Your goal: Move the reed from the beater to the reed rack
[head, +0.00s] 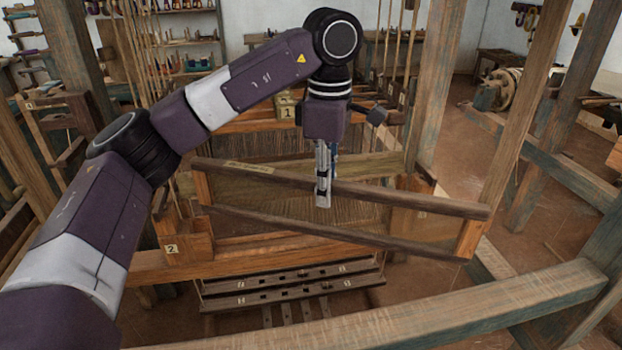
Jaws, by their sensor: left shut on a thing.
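The reed (408,199) is a long frame with two dark wooden bars, light end pieces and a fine slatted middle. It slants down to the right in the head view. My left gripper (323,190) points down and is shut on its upper bar, near the middle. Behind the reed is the loom's beater, with an orange-brown lower beam (270,243); I cannot tell whether the reed touches it. The reed's right end reaches past the beater's right side. My right gripper's fingers are out of view. I cannot tell for sure which stand is the reed rack.
A wooden stand (44,148) with a label is at the left. A thick rail (440,307) crosses the front, and posts (443,85) rise at the right. Treadles (290,292) lie below the beater. The floor (455,150) at the right is open.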

